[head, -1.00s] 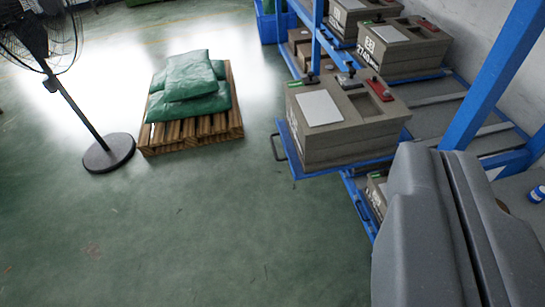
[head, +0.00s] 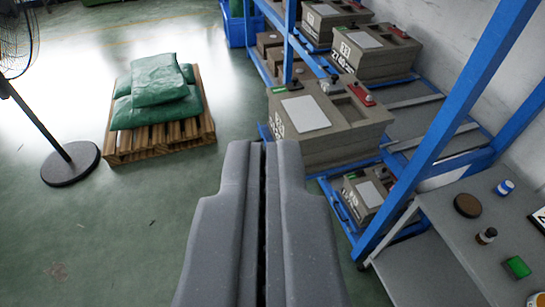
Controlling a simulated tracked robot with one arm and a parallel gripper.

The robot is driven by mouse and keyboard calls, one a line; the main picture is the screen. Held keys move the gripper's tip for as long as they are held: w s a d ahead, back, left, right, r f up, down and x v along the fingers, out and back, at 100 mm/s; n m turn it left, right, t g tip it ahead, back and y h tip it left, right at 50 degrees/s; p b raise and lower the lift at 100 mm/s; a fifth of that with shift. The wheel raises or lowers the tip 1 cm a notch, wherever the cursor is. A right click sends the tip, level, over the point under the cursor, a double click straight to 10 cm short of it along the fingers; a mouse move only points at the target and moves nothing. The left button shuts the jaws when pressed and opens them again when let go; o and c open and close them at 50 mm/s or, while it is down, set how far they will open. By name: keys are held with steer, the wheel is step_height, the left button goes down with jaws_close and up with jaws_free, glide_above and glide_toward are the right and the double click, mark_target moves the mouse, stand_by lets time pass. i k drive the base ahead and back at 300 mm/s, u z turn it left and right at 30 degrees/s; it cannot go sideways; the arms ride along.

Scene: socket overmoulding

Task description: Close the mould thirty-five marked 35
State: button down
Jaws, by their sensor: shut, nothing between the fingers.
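My gripper (head: 264,147) is in the lower middle, its two grey fingers shut together and empty. Just beyond its tips, to the right, a grey-brown box-shaped mould (head: 345,141) sits on a blue pull-out shelf tray. It has a pale plate, a green tag, a red part and a knob on top. Large white digits on its left face start with 3, but I cannot read the rest surely. A similar mould (head: 385,65) stands behind it, also with white digits. I cannot tell which is marked 35. The gripper hides the near tray's front.
A blue rack post (head: 455,115) slants across the right. A smaller mould (head: 367,197) is on the lower shelf. A grey table (head: 450,240) with small items is at lower right. A pallet (head: 165,145) with green sacks and a fan stand on the left floor.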

mark_target(336, 133)
steer(key=u, duration=0.05)
steer(key=i, duration=1)
steer(key=z, duration=0.1)
